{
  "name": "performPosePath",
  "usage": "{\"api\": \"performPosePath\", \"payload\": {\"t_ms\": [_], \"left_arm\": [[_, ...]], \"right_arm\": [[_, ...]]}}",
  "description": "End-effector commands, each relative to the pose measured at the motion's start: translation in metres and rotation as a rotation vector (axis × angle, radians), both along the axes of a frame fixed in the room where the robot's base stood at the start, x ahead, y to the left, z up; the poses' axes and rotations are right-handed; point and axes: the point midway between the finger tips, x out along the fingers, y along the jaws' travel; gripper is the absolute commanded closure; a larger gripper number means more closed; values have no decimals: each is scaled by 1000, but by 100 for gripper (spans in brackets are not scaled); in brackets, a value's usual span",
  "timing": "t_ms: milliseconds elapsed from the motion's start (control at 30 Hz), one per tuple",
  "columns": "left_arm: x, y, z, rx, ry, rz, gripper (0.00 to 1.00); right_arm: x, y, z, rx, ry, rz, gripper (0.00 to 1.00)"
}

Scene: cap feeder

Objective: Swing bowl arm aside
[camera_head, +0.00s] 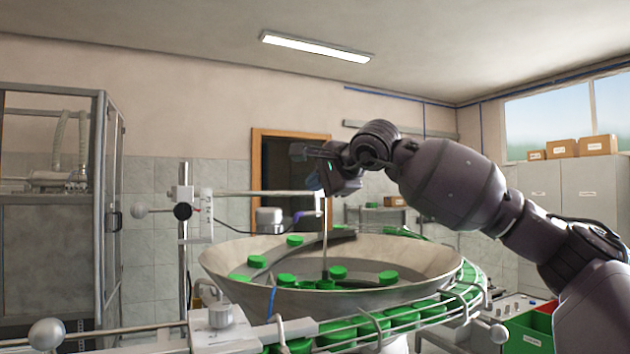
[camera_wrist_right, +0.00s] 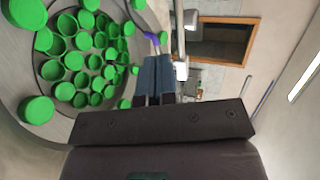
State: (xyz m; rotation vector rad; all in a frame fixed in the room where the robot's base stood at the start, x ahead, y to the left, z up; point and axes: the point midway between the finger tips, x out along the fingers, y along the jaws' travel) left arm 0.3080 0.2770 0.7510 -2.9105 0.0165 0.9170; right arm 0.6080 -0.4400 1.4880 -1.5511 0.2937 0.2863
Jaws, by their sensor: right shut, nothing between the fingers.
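The bowl arm (camera_head: 255,193) is a pale horizontal bar. It reaches from an upright post (camera_head: 184,225) at the left over the bowl, and a thin rod (camera_head: 325,240) hangs from its end toward the caps. In the right wrist view the bar (camera_wrist_right: 180,35) shows just right of my fingers. The steel bowl (camera_head: 235,268) holds green caps (camera_head: 338,271). My right gripper (camera_head: 314,184) is at the bar's free end, above the bowl. In the wrist view its fingers (camera_wrist_right: 152,65) are shut and empty beside the bar; contact cannot be told. My left gripper is out of view.
A curved rail track (camera_head: 470,295) with green caps runs around the bowl's right and front. A green bin (camera_head: 528,335) stands at the lower right. A framed glass cabinet (camera_head: 50,250) is at the left. The air above the bowl is mostly free.

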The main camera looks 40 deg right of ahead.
Motion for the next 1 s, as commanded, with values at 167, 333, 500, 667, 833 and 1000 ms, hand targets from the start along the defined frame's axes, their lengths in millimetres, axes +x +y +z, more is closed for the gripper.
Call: {"api": "performPosePath", "payload": {"t_ms": [167,333,500,667,833,1000], "left_arm": [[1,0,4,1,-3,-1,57],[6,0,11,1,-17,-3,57],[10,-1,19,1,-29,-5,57],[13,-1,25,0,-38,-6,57],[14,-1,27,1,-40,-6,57],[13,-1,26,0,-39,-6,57]], "right_arm": [[31,1,-11,5,1,2,100],[59,1,-22,4,0,2,100],[82,1,-19,4,-2,2,100],[96,0,-18,3,-1,1,100],[103,0,-17,1,0,1,100],[104,0,-18,0,1,1,100]]}}
